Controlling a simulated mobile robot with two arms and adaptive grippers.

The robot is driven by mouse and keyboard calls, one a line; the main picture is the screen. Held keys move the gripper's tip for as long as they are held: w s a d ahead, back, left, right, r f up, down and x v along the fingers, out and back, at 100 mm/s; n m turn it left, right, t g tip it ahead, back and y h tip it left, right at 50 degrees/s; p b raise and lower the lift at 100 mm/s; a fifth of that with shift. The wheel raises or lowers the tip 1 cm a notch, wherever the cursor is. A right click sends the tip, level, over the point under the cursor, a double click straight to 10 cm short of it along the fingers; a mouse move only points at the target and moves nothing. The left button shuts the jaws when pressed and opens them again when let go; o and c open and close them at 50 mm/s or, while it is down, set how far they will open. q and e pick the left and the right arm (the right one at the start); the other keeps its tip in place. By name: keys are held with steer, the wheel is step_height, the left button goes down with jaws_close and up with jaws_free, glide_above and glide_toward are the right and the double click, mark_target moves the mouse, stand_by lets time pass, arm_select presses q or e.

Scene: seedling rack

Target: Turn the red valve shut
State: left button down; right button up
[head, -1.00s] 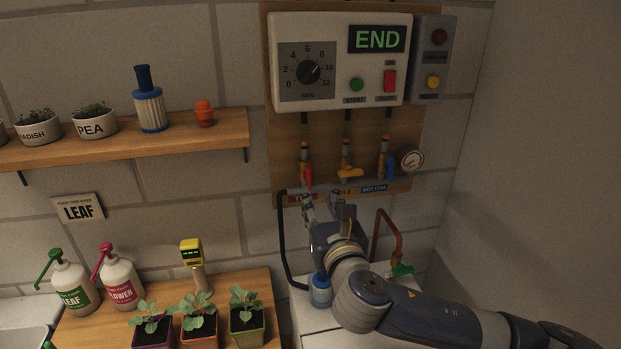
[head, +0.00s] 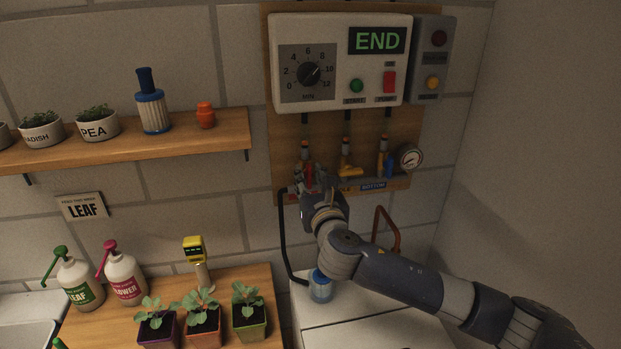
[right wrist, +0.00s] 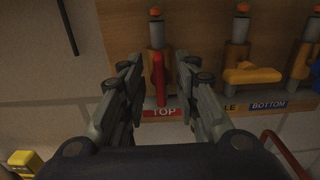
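The red valve handle (right wrist: 159,80) hangs down along its pipe above the TOP label (right wrist: 163,112) in the right wrist view. In the head view the red valve (head: 309,174) shows at the left of the valve row, partly hidden by my gripper. My right gripper (right wrist: 157,75) is open, with one finger on each side of the red handle; I cannot tell whether either touches it. It also shows in the head view (head: 312,183). My left gripper is not in view.
A yellow valve (right wrist: 252,75) turned sideways and a blue valve (head: 389,168) sit to the right, with a gauge (head: 409,157) beyond. A black hose (head: 281,235) runs down at the left. The control box (head: 340,60) hangs above.

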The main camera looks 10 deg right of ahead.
jaws_close()
steer(key=shift+m, duration=0.3)
steer(key=m, duration=0.2)
steer(key=shift+m, duration=0.4)
steer(key=m, duration=0.3)
steer(key=shift+d+f+m+b, duration=0.1)
steer(key=shift+d+m+b, duration=0.05)
steer(key=shift+m+b, duration=0.2)
steer(key=m, duration=0.5)
steer(key=m+b, duration=0.1)
steer(key=m, duration=0.5)
steer(key=shift+d+f, duration=0.15)
steer(key=shift+f, duration=0.05)
jaws_free()
